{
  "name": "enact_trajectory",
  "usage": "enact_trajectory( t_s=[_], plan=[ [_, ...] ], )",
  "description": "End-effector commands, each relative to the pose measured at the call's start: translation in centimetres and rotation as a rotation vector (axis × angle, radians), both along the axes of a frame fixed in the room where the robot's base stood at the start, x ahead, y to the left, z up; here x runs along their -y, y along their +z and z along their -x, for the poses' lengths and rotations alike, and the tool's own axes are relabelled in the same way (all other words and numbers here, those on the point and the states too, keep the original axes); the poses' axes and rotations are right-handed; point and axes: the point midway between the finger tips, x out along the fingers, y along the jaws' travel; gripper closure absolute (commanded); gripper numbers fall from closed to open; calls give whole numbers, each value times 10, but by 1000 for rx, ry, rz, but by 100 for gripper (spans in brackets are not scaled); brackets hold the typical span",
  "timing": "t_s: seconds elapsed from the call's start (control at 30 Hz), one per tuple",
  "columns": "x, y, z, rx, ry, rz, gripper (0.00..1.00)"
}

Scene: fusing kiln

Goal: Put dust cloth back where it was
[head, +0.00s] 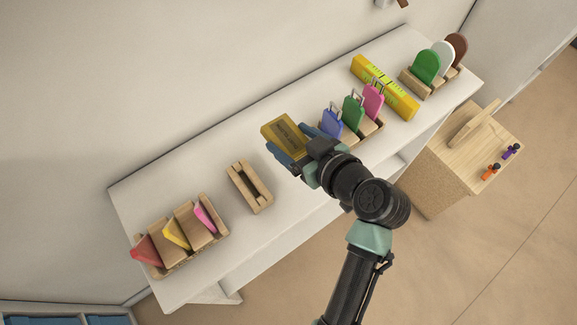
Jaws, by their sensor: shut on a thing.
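My gripper (291,143) is over the long white shelf top, near its middle. Its blue-grey fingers are shut on a flat, yellow-brown rectangular thing (285,130) with a darker panel on its face. I cannot tell whether this is the dust cloth; no other thing in view is clearly a cloth. My gripper hides part of its near side. Whether it touches the top is unclear. An empty wooden slotted holder (237,178) stands to the left of my gripper, apart from it.
On the white shelf (200,274), a wooden rack (182,265) with coloured pieces stands at left. A rack of blue, green and pink tags (353,110) is close right of my gripper. A yellow level-like bar (395,98) and a disc rack (412,84) stand farther right. A wooden cabinet (440,185) stands at right.

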Motion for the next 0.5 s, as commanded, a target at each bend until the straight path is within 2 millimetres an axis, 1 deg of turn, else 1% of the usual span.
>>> enact_trajectory(
  t_s=[0.07,0.2,0.3,0.43,0.5],
  plan=[
    [-1,-8,0,-6,15,-3,72],
    [-1,-34,0,-9,15,-4,72],
    [-1,-48,0,-7,15,-2,72],
    [-1,-59,0,-5,13,-2,72],
    [-1,-69,0,-7,14,-3,72]
  ],
)
